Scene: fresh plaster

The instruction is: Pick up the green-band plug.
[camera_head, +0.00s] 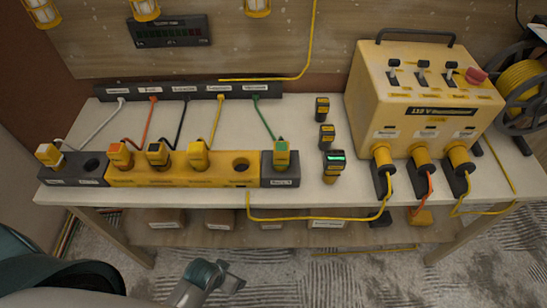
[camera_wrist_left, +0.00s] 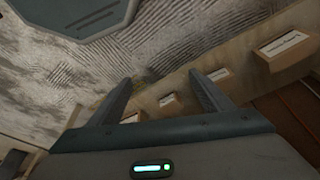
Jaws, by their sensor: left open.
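The green-band plug (camera_head: 282,154) is yellow with a green patch. It stands upright in the dark grey socket block (camera_head: 281,182) at the right end of the socket strip, and a green cable (camera_head: 264,119) runs from it to the rear strip. My left gripper (camera_head: 232,278) is low in front of the bench, below and left of the plug, apart from it. In the left wrist view my left gripper (camera_wrist_left: 160,88) is open and empty, and the plug is not in that view. My right gripper is not in view.
Other plugs stand left in the yellow strip (camera_head: 218,176), which has one empty hole. Several small black-and-yellow devices (camera_head: 326,137) stand right of the plug, beside a yellow power box (camera_head: 425,100). A yellow cable crosses the bench's front edge. Boxes (camera_head: 166,219) line the lower shelf.

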